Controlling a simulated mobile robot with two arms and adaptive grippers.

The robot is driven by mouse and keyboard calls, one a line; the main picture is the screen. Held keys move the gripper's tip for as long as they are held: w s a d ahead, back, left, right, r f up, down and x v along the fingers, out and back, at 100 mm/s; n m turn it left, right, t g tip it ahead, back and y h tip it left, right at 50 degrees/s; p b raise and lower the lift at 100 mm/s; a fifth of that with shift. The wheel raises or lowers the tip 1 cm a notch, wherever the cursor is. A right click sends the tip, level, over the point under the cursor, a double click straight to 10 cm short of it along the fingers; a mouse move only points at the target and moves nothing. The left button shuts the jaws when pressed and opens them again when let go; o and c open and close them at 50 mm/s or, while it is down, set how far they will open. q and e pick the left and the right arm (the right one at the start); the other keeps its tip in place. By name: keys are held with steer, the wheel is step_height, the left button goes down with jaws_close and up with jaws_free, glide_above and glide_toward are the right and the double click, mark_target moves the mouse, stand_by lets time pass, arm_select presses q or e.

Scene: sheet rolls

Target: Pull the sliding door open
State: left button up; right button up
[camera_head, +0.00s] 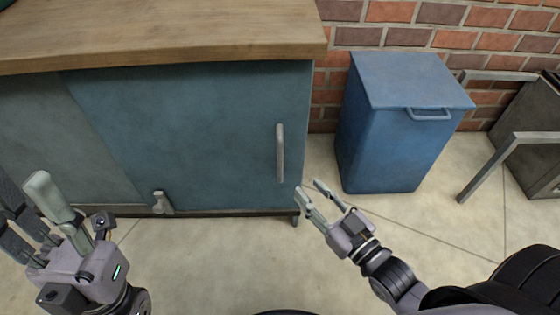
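The sliding door (200,130) is a blue-teal panel on the front of a wood-topped cabinet. A vertical metal bar handle (280,153) is fixed near its right edge. My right gripper (314,194) is open and empty, below and to the right of the handle, apart from it. Its two pale fingers point up and left toward the door's lower right corner. My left gripper (25,187) is at the lower left, in front of the greyer panel (45,145). Its fingers look spread, with nothing seen between them.
A small metal fitting (162,203) sits at the door's bottom edge. The wooden cabinet top (160,30) overhangs the door. A blue lidded bin (395,140) stands to the right against the brick wall (430,25). A metal frame (487,165) is farther right. Pale floor between is clear.

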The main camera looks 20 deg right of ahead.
mark_target(282, 161)
steer(key=b+x, duration=0.3)
steer(key=x, duration=0.9)
steer(key=shift+w+f, duration=0.1)
steer(key=shift+w, duration=0.1)
steer(key=shift+c, duration=0.4)
jaws_close()
steer(key=shift+a, duration=0.1)
